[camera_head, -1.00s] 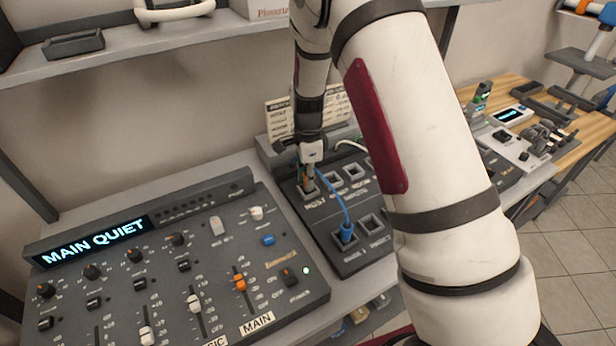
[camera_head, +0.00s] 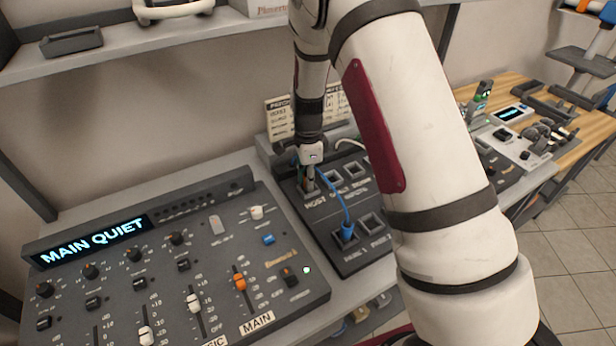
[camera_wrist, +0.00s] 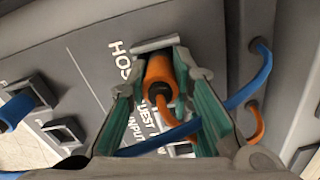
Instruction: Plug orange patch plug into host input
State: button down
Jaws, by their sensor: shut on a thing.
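The orange patch plug (camera_wrist: 160,72) is between the green-lined fingers of my gripper (camera_wrist: 157,80), which is shut on it. An orange cable runs back from the plug. The plug's front end is at the grey rim of the host input (camera_wrist: 155,45), beside the HOST lettering; I cannot tell how deep it is in. In the head view my gripper (camera_head: 309,182) points down over the HOST socket at the panel's upper left. It hides the plug and most of that socket there.
A blue plug (camera_head: 346,232) sits in a lower-row socket; its blue cable (camera_head: 334,188) arcs up beside my gripper and crosses the wrist view. Empty sockets (camera_head: 371,222) lie to the right. The mixer (camera_head: 215,265) reads MAIN QUIET. A shelf (camera_head: 150,42) is above.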

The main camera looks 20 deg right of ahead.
jog(key=shift+f, duration=0.15)
jog(key=c, duration=1.7)
grip_release()
jog(key=shift+r+p, duration=1.75)
jog(key=shift+r, duration=3.75)
jog(key=shift+r, duration=0.1)
